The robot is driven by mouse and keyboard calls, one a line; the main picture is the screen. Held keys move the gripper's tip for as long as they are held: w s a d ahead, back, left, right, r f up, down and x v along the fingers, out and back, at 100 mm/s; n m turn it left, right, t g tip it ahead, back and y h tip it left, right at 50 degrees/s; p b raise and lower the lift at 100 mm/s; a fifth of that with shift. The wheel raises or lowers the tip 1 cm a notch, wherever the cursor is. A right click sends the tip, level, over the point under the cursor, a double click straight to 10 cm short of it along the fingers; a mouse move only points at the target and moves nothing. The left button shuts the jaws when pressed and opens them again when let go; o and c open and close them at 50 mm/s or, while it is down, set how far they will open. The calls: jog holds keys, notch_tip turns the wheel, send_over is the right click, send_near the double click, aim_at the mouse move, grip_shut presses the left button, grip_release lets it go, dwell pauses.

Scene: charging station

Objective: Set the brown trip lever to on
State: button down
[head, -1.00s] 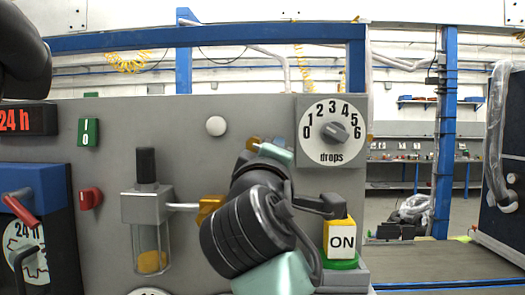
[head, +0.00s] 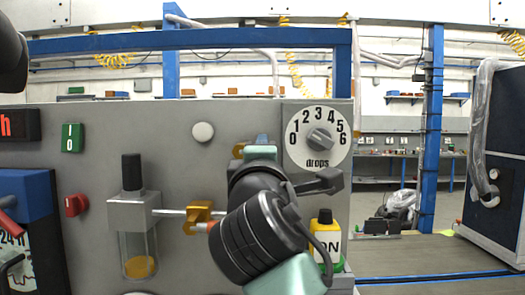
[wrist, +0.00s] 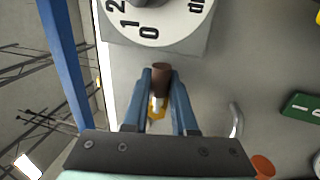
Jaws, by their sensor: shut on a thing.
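The brown trip lever (wrist: 160,75) shows in the wrist view as a short brown rod between my two blue fingers, just below the dial. My gripper (wrist: 160,85) is shut on it near the fingertips. A yellow and white piece shows behind the lever, between the fingers. In the head view my gripper (head: 258,148) is at the panel, left of the dial, and my wrist hides the lever. Any on or off marks for the lever cannot be made out.
The drops dial (head: 317,137) is close by on the right. A brass valve (head: 198,215) and oil cup (head: 137,235) are at the left.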

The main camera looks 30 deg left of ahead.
jog(key=shift+r, duration=0.2)
jog(key=c, duration=0.7)
grip_release()
jog(key=shift+f, duration=0.1)
jog(key=b+v, duration=0.3)
jog(key=v, duration=1)
